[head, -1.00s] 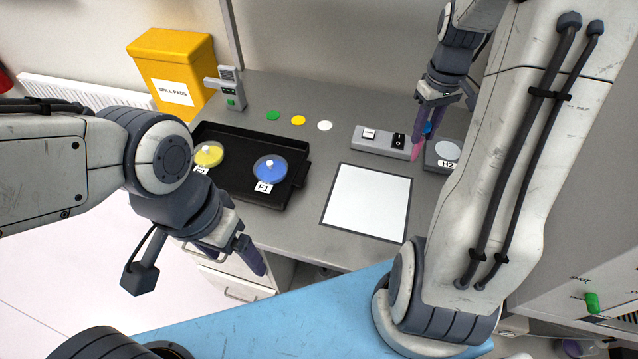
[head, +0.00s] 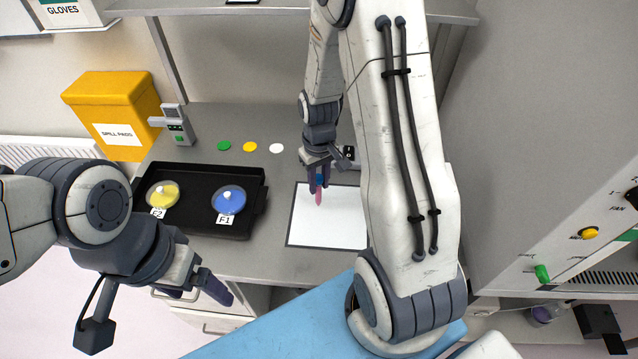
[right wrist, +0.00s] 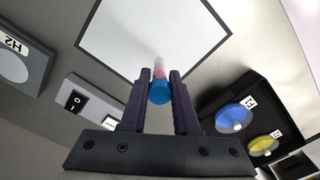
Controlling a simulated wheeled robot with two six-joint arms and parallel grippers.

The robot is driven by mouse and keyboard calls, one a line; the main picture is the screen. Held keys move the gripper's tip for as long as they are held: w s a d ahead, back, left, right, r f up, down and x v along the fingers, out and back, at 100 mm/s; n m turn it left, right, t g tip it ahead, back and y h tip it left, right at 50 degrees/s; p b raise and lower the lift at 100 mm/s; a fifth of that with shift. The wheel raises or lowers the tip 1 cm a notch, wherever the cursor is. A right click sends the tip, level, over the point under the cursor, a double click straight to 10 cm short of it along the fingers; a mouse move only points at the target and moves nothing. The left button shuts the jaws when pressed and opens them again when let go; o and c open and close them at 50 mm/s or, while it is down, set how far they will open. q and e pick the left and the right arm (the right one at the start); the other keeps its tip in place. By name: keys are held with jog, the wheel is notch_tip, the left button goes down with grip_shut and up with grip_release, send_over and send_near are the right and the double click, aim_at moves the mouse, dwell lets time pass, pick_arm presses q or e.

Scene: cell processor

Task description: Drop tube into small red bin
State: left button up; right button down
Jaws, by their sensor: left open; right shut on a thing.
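A tube with pink contents and a blue cap (head: 319,196) is held in my right gripper (head: 317,184), pointing down above the white mat (head: 318,225). In the right wrist view the tube's blue cap (right wrist: 159,93) sits between the two dark fingers (right wrist: 159,100), which are shut on it. My left gripper (head: 205,293) is open and empty, in front of the bench's front edge. No small red bin shows in either current view.
A black tray (head: 187,226) holds a yellow dish (head: 162,196) and a blue dish (head: 229,201). A yellow spill pads box (head: 114,112) stands behind it. Coloured discs (head: 250,147) lie at the back. A machine with knobs (head: 590,233) is at right.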

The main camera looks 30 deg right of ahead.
jog(key=shift+f, duration=0.9)
jog(key=shift+f, duration=0.15)
jog(key=c, duration=0.7)
grip_release()
jog(key=shift+o, duration=0.2)
